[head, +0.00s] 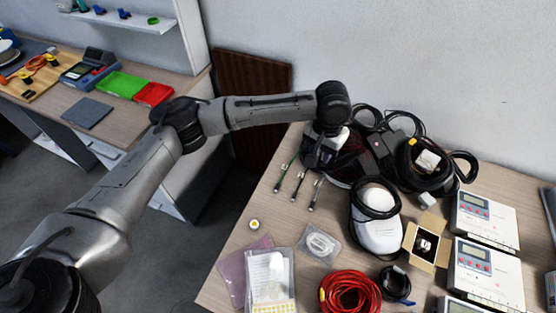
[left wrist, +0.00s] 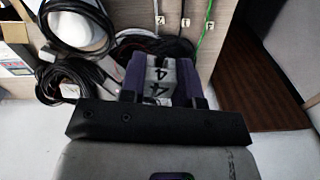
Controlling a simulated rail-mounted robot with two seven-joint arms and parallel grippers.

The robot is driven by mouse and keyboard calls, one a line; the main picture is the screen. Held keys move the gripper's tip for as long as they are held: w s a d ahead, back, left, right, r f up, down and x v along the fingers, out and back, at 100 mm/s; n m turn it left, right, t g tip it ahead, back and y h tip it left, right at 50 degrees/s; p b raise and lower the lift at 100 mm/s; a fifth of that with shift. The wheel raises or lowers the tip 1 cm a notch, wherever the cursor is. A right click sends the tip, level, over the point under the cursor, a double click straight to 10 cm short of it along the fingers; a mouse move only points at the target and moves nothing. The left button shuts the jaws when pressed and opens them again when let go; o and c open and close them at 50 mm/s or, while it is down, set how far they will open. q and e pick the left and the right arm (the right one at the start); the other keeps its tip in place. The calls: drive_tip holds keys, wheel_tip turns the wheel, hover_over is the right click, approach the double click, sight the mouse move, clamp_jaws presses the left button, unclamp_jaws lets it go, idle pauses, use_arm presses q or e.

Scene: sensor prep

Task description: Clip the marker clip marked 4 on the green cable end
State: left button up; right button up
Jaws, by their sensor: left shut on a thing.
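My left gripper (left wrist: 171,75) is shut on the marker clip marked 4 (left wrist: 158,76), a light grey block with a black 4, held between purple finger pads. In the head view the left gripper (head: 322,152) is over the back of the table, and the clip cannot be made out there. The green cable end (head: 285,175) lies on the table just left of the gripper, apart from it. It also shows in the left wrist view (left wrist: 203,25), beyond the clip and to its right. My right gripper is not in view.
Two other cable ends (head: 299,185) (head: 316,193) lie beside the green one. Black cable coils (head: 405,140), a white device (head: 378,228), an open box (head: 425,245) and a red cable coil (head: 350,293) crowd the table's right.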

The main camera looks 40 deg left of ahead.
use_arm(q)
drive_tip(key=w+a+f+n, duration=0.1)
drive_tip(key=w+a+f, duration=0.1)
drive_tip(key=a+f, duration=0.5)
drive_tip(key=n+b, duration=0.1)
drive_tip(key=n, duration=0.1)
hover_over(282, 178)
drive_tip(key=f, duration=1.2)
drive_tip(key=shift+w+f, duration=0.2)
drive_tip(key=shift+f, duration=0.15)
drive_tip(key=shift+s+a+f+b, duration=0.1)
drive_tip(key=shift+f+b, duration=0.2)
drive_tip(key=shift+f, duration=0.1)
wheel_tip(282, 178, down, 2)
drive_tip(key=b, duration=0.2)
drive_tip(key=shift+b, duration=0.35)
wheel_tip(282, 178, down, 2)
drive_tip(key=b, duration=0.2)
drive_tip(key=shift+b, duration=0.35)
drive_tip(key=shift+f+b, duration=0.25)
drive_tip(key=shift+b, duration=0.15)
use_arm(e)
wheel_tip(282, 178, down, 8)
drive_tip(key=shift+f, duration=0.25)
use_arm(q)
drive_tip(key=shift+r+p, duration=0.1)
drive_tip(key=shift+p, duration=0.25)
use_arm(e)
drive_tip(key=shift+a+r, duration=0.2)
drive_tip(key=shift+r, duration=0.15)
